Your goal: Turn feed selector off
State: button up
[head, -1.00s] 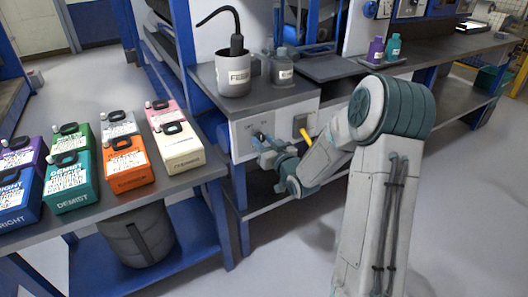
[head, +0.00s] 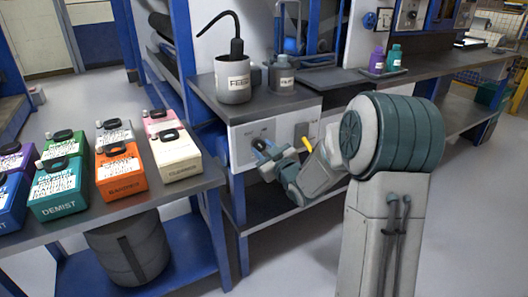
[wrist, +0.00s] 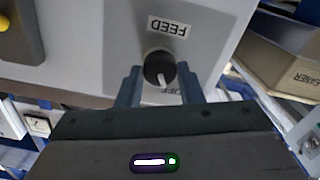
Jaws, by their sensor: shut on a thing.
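The feed selector is a round black knob (wrist: 158,68) with a white pointer line, on a pale panel (head: 240,150) at the bench front. In the wrist view, a FEED label (wrist: 168,27) appears upside down above it, and a partly hidden OFF label (wrist: 167,90) lies below. The pointer line points down in that view, toward the OFF lettering. My gripper (wrist: 159,74) has one blue finger on each side of the knob and is shut on it. In the head view my gripper (head: 264,152) is at the panel and hides most of the knob.
A yellow lever (head: 310,137) on a grey plate is right of my gripper. A FEED-labelled pot (head: 232,80) and grey bottle (head: 281,76) stand on the bench above. Several coloured containers, including an orange one (head: 121,172), fill the left table. A lower shelf (head: 285,203) runs beneath the panel.

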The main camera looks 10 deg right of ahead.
jog(key=o, duration=1)
jog(key=shift+c, duration=0.2)
jog(key=p+v, duration=0.2)
jog(key=v, duration=1.2)
jog(key=s+d+r+m+g+h+p, duration=0.1)
jog(key=s+r+m+g+h+p, duration=0.15)
jog(key=r+p, duration=0.5)
jog(key=s+d+r+m+g+h+p, duration=0.1)
jog(key=r+g+h+p, duration=0.3)
jog(key=r+p, duration=0.4)
jog(key=s+a+r+m+g+p, duration=0.2)
jog(key=s+a+r+g+p, duration=0.1)
jog(key=s+r+p, duration=0.4)
jog(key=s+a+r+m+g+p, duration=0.2)
jog(key=s+r+g+p, duration=0.3)
jog(key=s+r+p, duration=0.3)
jog(key=s+a+y, duration=0.1)
jog(key=s, duration=0.2)
jog(key=shift+s+a, duration=0.3)
